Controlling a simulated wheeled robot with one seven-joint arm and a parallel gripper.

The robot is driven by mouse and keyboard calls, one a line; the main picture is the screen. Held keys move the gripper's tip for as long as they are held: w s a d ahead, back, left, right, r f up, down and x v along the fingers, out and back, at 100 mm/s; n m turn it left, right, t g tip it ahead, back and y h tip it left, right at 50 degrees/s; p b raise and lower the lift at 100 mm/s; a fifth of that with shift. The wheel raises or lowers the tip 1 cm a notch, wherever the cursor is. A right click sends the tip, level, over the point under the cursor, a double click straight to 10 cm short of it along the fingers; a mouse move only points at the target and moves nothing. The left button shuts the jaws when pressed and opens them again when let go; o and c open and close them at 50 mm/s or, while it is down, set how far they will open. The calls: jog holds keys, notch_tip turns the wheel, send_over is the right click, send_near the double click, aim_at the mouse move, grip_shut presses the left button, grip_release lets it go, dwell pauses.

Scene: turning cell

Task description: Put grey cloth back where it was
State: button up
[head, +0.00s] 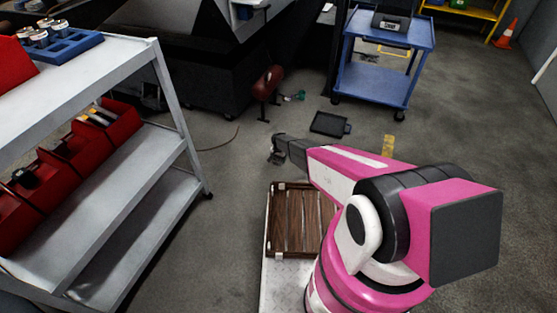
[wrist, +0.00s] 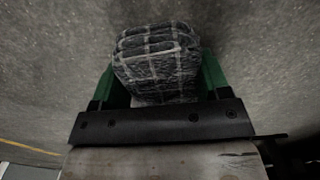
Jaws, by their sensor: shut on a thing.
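The grey cloth (wrist: 155,60) is a dark grey bundle with lighter check lines, seen in the wrist view between the green fingers of my gripper (wrist: 155,85). My gripper is shut on it. In the head view my gripper (head: 277,156) is at the end of the outstretched pink arm, above the grey floor and beyond the wooden-slatted crate. The cloth is too small and dark there to make out clearly.
A grey shelf trolley (head: 140,165) with red bins (head: 105,125) stands at left. A blue cart (head: 375,75) stands at the back right. A black tray (head: 328,123) and a yellow item (head: 388,145) lie on the floor. The slatted crate (head: 268,225) is near my base.

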jog(key=shift+f, duration=0.25)
jog(key=shift+f, duration=0.4)
jog(key=o, duration=0.7)
jog(key=shift+f, duration=0.25)
jog(key=shift+o, duration=0.6)
notch_tip(320, 180, up, 13)
jog(key=shift+r, duration=0.2)
jog(key=s+d+r+n, duration=0.1)
jog(key=s+d+r, duration=0.7)
jog(key=s+r, duration=0.3)
jog(key=s+d+r+n, duration=0.1)
jog(key=s+d+r, duration=0.6)
jog(key=r, duration=1.1)
jog(key=s+d+r+n, duration=0.2)
jog(key=s+d+r, duration=0.6)
jog(key=s+r, duration=0.6)
jog(key=shift+s+d+r, duration=0.2)
jog(key=shift+s+d, duration=0.1)
jog(key=shift+s, duration=0.5)
